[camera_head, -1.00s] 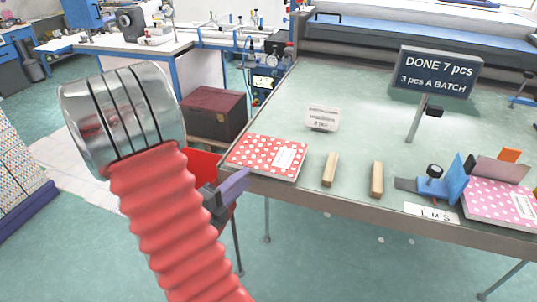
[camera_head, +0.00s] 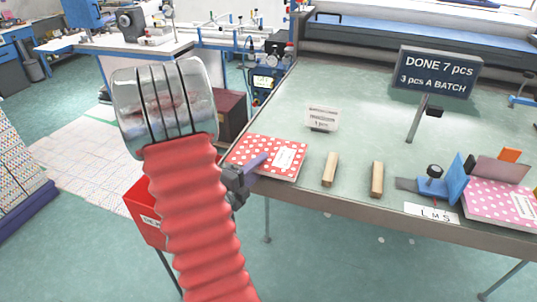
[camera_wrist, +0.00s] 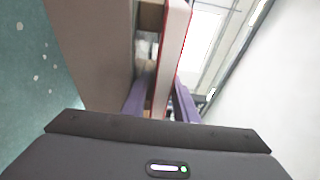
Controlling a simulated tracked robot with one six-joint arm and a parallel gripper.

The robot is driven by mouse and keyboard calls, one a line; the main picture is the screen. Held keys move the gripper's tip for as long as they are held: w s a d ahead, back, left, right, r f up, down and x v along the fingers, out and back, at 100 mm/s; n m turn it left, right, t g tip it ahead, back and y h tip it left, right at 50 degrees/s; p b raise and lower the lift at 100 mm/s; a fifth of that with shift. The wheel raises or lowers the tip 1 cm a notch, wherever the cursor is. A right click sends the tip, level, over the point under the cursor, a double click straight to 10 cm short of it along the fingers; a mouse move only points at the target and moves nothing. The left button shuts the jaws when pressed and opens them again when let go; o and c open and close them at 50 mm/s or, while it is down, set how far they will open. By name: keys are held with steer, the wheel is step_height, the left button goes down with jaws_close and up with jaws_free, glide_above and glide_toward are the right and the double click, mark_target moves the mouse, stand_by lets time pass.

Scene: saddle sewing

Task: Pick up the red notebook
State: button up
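The red notebook (camera_head: 283,143) with white dots and a white label lies flat at the left front corner of the worktable, its near edge close to the table edge. My gripper (camera_head: 258,163) is at its left front side, a purple finger overlapping the cover in the head view. In the wrist view the notebook (camera_wrist: 176,45) shows edge-on, reaching between the two purple fingers (camera_wrist: 160,103). The fingers stand apart, one on each side of it; I cannot tell whether either touches it.
Two wooden blocks (camera_head: 330,169) (camera_head: 377,180) lie right of the notebook. A small sign (camera_head: 322,118) stands behind it. A pink dotted notebook (camera_head: 498,202) and a blue fixture (camera_head: 455,178) are at the right. A red bin (camera_head: 145,222) stands below my arm, left of the table.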

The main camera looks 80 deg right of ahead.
mark_target(285, 158)
steer(key=shift+x, duration=2.65)
steer(key=shift+c, duration=0.7)
jaws_close()
